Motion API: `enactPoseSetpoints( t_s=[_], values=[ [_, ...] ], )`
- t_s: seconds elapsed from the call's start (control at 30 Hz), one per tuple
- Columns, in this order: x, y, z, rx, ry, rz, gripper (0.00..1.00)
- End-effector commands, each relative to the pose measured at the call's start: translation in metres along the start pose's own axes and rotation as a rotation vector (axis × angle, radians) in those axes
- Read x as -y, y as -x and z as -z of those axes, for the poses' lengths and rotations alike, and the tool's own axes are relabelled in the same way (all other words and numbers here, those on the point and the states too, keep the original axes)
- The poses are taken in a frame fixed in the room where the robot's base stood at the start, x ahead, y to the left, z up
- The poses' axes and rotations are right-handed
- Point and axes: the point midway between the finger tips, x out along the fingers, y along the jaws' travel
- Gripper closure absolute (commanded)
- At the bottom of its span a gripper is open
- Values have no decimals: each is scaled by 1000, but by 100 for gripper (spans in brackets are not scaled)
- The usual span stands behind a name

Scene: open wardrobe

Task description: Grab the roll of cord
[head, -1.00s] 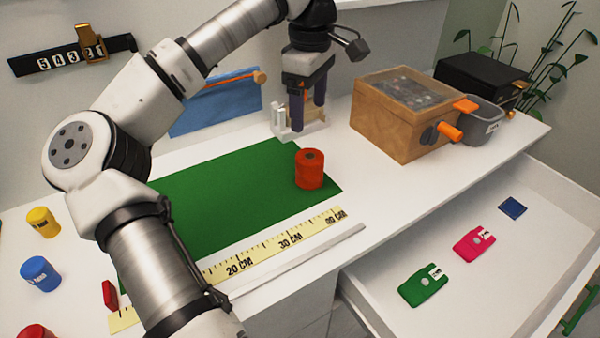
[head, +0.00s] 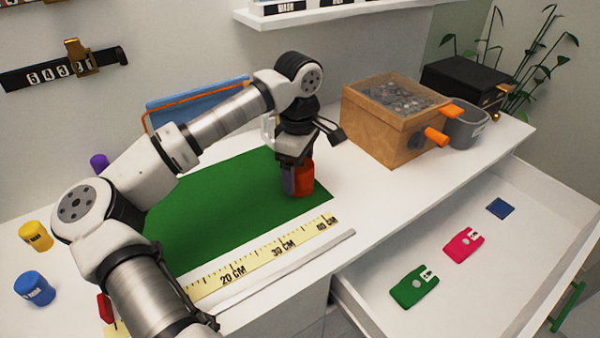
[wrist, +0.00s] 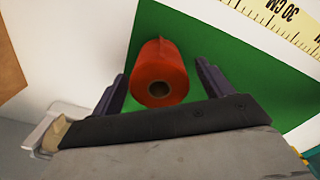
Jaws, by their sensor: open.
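The roll of cord looks like a red-orange cylinder with a hole in its top (head: 305,180). It stands upright on the right part of the green mat (head: 215,215). In the wrist view the roll (wrist: 160,68) lies between the two dark fingers of my gripper (wrist: 160,88), with a gap on each side. My gripper (head: 298,180) is open and low over the mat at the roll. In the head view its near finger hides the roll's left part.
A wooden box (head: 385,125) with an orange-handled crank stands to the right, with a grey bin (head: 465,125) beside it. A yellow ruler (head: 260,262) lies along the mat's front edge. An open drawer (head: 450,315) holds several flat coloured pieces.

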Motion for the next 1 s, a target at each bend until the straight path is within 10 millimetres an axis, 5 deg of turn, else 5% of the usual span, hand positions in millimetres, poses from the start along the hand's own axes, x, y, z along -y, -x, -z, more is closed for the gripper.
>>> enactPoseSetpoints(
  t_s=[0.27, 0.67, 1.0],
  values=[
    [0, -6, 0, -1, 0, 0, 21],
    [0, -6, 0, -1, 0, 0, 70],
    [0, -1, 0, -1, 0, -1, 70]
  ],
)
